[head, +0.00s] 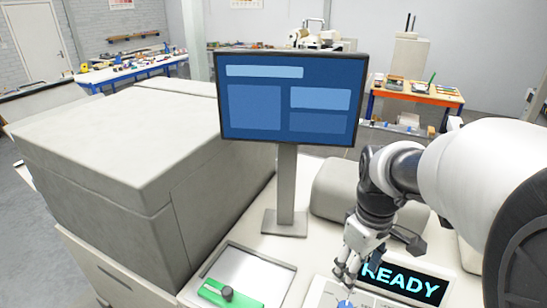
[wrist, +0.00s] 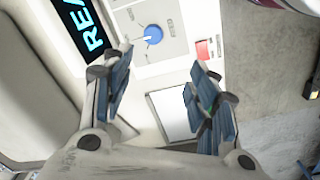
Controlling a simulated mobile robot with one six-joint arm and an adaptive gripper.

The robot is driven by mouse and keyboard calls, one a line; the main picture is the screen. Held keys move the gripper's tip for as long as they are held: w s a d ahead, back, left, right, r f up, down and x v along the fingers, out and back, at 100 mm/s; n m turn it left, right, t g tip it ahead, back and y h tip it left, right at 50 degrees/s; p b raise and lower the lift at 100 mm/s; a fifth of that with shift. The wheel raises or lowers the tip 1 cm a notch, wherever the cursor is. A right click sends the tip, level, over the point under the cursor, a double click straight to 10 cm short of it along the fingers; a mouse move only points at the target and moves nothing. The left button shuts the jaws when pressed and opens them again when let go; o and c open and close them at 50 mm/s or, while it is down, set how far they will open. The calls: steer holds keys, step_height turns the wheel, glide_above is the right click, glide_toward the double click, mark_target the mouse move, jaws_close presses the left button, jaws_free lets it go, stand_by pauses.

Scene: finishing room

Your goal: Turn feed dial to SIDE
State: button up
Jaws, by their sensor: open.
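The blue feed dial (wrist: 153,35) sits on a light panel in the wrist view, with small marks and labels around it that are too small to read. I cannot tell which label it points to. In the head view only the top of the dial (head: 345,303) shows at the bottom edge. My gripper (head: 345,272) is above the panel, close to the dial. In the wrist view my gripper (wrist: 160,63) is open and empty, its two fingers apart. The dial lies beyond the fingertips, apart from them, nearer the left finger.
A display reading READY (head: 405,282) stands beside the dial. A red piece (wrist: 203,50) is on the panel to its right. A monitor (head: 290,100) on a post stands behind, beside a large grey housing (head: 110,140). A tray (head: 262,268) and a green block (head: 232,294) lie to the left.

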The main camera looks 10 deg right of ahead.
mark_target(346, 306)
steer(key=f+b, duration=0.1)
steer(key=f, duration=0.5)
steer(key=w+d+f, duration=0.1)
steer(key=f, duration=0.4)
steer(key=f+b, duration=0.1)
steer(key=f, duration=0.5)
steer(key=shift+w+d+f+b, duration=0.25)
steer(key=shift+f+b, duration=0.05)
steer(key=c, duration=1.1)
